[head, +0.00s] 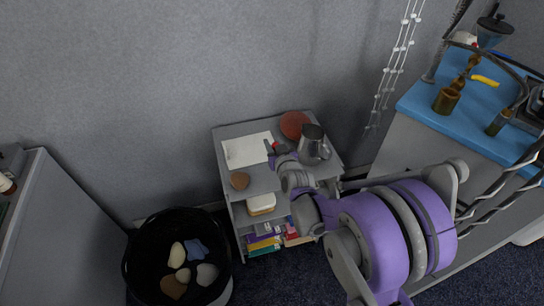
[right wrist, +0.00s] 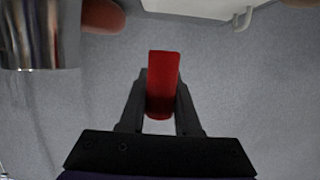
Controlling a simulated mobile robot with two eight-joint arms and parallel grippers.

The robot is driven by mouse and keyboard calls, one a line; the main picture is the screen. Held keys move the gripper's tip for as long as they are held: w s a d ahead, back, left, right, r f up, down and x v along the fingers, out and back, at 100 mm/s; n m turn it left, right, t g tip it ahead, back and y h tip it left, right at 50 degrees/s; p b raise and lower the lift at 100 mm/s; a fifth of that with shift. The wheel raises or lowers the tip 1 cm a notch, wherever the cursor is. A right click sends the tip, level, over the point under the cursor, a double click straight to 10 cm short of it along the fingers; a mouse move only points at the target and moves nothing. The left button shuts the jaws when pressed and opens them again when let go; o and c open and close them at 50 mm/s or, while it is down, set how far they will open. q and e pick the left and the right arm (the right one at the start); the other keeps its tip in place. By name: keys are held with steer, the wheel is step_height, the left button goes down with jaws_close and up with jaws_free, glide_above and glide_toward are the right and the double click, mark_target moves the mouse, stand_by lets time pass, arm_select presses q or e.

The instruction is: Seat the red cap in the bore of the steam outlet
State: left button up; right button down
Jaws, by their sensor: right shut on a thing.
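The red cap (right wrist: 163,82) is a short red cylinder between the two dark fingers of my right gripper (right wrist: 161,98) in the right wrist view. The gripper is shut on it. In the head view my right gripper (head: 271,150) is over the small grey shelf unit, beside the metal pitcher, and only a speck of red shows at its tip. I cannot pick out the steam outlet or its bore in either view. My left gripper is not in view.
The shelf unit (head: 226,135) holds a white sheet (head: 248,150), a reddish disc (head: 294,124) and a metal pitcher (head: 311,139). A dark basket (head: 134,268) with several stone-like objects stands at lower left. A blue-topped counter (head: 425,103) with tools is at right.

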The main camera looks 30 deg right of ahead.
steer(key=f, duration=0.1)
steer(key=f+b, duration=0.1)
steer(key=f, duration=0.3)
steer(key=shift+s+d+f, duration=0.1)
steer(key=shift+d+f, duration=0.15)
steer(key=shift+d, duration=0.05)
steer(key=shift+f+b, duration=0.65)
steer(key=shift+f, duration=1.4)
steer(key=shift+f, duration=0.15)
steer(key=c, duration=0.6)
jaws_free()
